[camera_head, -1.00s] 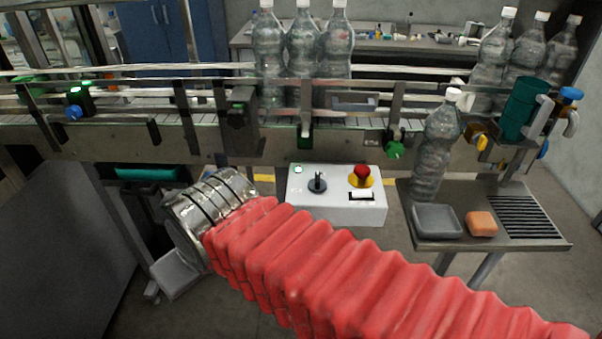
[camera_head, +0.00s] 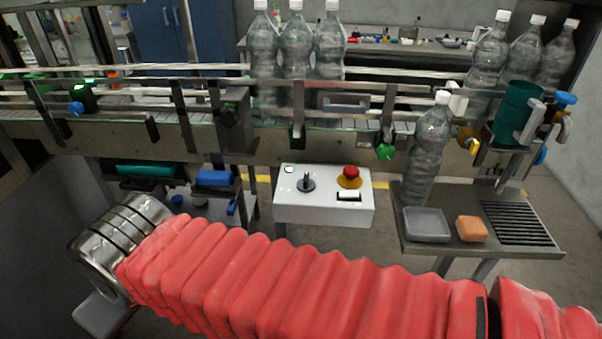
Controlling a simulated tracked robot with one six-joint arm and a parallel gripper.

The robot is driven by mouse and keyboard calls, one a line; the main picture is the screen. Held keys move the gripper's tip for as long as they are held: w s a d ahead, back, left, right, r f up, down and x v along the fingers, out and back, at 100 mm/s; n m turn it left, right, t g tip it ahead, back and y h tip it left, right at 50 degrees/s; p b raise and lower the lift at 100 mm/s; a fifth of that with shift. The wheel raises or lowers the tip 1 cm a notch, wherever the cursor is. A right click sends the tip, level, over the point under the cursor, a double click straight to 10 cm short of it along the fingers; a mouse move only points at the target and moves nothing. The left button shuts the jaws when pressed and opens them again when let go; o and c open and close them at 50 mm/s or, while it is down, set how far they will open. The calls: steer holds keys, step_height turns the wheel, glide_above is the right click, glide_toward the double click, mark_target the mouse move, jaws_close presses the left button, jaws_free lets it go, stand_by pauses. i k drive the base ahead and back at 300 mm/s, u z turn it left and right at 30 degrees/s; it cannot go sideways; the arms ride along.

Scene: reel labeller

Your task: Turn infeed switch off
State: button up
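A white control box (camera_head: 322,208) stands in front of the conveyor. On its top are a black rotary switch (camera_head: 306,183), a red mushroom button (camera_head: 350,174) on a yellow base and a small black-and-white rocker (camera_head: 348,196). A round lamp (camera_head: 289,169) at the box's left corner looks white, unlit. I cannot read which of these is labelled infeed. My arm in its red sleeve crosses the lower picture, its metal wrist at the lower left, clear of the box. My gripper's fingers do not show; a grey part below the wrist is only partly seen.
The conveyor (camera_head: 205,136) runs across behind the box, with several bottles (camera_head: 295,50) on it. At right, a steel stand (camera_head: 487,243) bears a leaning bottle (camera_head: 428,150), a grey tray (camera_head: 425,224) and an orange sponge (camera_head: 472,229). A blue item (camera_head: 214,178) lies left of the box.

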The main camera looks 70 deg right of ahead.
mark_target(306, 184)
steer(key=u, duration=0.1)
steer(key=k, duration=1.15)
steer(key=z, duration=0.65)
steer(key=i, duration=1)
steer(key=u, duration=0.05)
